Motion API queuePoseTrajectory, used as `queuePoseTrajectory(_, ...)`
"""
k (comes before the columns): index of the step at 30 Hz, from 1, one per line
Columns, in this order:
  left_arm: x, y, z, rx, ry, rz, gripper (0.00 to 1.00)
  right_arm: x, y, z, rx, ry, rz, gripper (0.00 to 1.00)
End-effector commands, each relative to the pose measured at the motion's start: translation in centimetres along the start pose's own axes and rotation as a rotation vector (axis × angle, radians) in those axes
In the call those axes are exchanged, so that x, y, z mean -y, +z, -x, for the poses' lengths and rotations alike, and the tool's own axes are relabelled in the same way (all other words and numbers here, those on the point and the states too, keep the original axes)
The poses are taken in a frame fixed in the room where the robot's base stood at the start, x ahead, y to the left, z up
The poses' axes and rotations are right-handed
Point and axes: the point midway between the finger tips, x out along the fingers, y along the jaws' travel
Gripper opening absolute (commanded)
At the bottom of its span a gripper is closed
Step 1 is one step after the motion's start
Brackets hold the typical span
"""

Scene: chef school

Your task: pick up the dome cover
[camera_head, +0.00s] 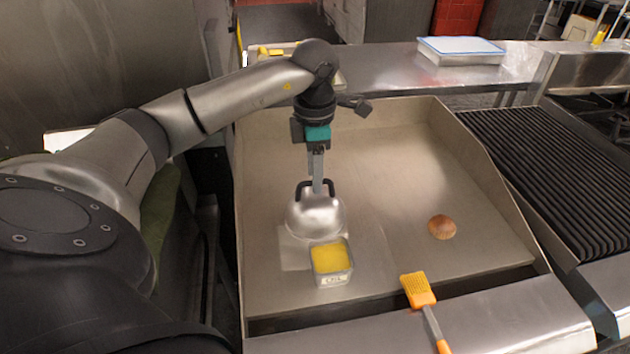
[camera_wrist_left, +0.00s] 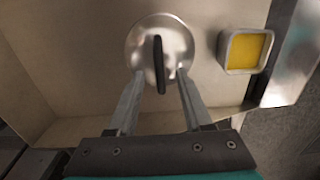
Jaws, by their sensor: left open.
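The dome cover (camera_head: 316,216) is a shiny metal dome with a dark handle on top. It stands on the griddle's flat plate, left of the middle. My left gripper (camera_head: 317,190) points down over it, with its fingertips at handle height in the head view. In the left wrist view the dome cover (camera_wrist_left: 143,34) is at the top middle. The dark handle (camera_wrist_left: 159,65) lies between the two open fingers of my left gripper (camera_wrist_left: 159,76), with gaps on both sides. My right gripper is not in view.
A small metal container of yellow contents (camera_head: 331,262) stands just in front of the dome; it also shows in the wrist view (camera_wrist_left: 246,51). A bun (camera_head: 441,227) lies right on the griddle. An orange brush (camera_head: 418,290) lies at the front edge. A ridged grill (camera_head: 560,170) is at right.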

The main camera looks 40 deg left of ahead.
Motion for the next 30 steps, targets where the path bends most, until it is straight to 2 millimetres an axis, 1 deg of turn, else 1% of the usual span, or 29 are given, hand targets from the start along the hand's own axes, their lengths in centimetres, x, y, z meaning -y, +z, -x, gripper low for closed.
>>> queuePoseTrajectory(1,0.1,0.1,-1.1,-0.003,-0.004,0.0,0.5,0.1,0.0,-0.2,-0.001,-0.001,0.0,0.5)
queuePoseTrajectory(3,0.1,0.0,-2.0,-0.002,-0.002,0.0,0.5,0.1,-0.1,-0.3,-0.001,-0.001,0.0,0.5)
queuePoseTrajectory(5,0.0,0.0,-2.6,-0.003,-0.001,-0.001,0.5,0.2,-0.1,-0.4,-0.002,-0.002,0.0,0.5)
queuePoseTrajectory(12,0.0,0.0,-2.6,-0.001,0.0,-0.001,0.49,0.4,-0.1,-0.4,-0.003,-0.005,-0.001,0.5)
queuePoseTrajectory(25,0.0,0.0,-2.6,-0.001,0.0,-0.001,0.01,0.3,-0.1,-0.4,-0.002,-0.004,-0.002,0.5)
queuePoseTrajectory(30,0.0,0.0,-2.6,-0.001,0.0,-0.001,0.0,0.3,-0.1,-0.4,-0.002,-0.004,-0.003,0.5)
